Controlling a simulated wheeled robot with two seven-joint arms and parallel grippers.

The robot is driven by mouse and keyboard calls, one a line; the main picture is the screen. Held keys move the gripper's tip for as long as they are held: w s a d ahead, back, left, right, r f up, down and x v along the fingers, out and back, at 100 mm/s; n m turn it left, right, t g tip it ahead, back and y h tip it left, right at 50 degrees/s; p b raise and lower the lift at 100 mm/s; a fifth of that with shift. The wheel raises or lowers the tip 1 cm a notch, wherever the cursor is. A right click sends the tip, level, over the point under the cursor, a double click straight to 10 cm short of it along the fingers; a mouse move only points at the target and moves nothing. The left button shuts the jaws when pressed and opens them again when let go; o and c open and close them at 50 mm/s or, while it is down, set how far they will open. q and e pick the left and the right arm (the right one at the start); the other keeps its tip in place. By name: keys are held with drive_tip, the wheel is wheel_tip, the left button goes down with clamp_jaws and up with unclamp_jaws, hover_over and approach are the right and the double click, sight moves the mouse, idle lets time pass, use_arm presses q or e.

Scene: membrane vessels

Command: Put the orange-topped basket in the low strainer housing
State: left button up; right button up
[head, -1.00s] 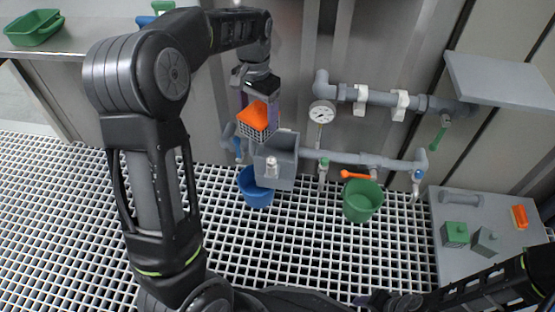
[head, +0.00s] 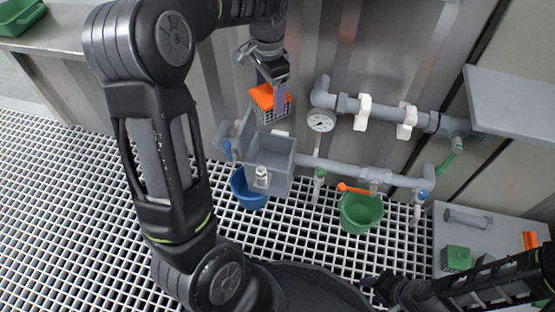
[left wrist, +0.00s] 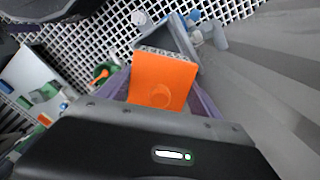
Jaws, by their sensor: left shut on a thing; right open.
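The basket with an orange top (head: 263,97) and pale grid sides hangs from my left gripper (head: 272,84), which is shut on it. The grey open-topped strainer housing (head: 268,153) is on the low pipe. In the head view the basket shows just above the housing's back edge, outside its opening. In the left wrist view the orange top (left wrist: 163,80) fills the middle between the purple fingers, and part of the housing (left wrist: 172,38) shows beyond it. My right gripper (head: 373,284) is low at the bottom right, open and apart from the housing.
A blue bucket (head: 249,190) stands below the housing and a green bucket (head: 361,213) to its right. A gauge (head: 321,121), upper pipe (head: 385,112) and valve handles surround it. A grey table (head: 450,225) with green and grey blocks is at right.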

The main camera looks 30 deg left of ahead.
idle(0.3)
use_arm(q)
drive_tip(key=b, duration=0.9)
approach(271, 158)
drive_tip(key=s+d+r, duration=0.2)
drive_tip(key=s, duration=0.1)
drive_tip(key=shift+d, duration=0.2)
wheel_tip(271, 158, down, 6)
drive_tip(key=b, duration=0.3)
drive_tip(key=shift+r, duration=0.1)
drive_tip(key=o, duration=1.5)
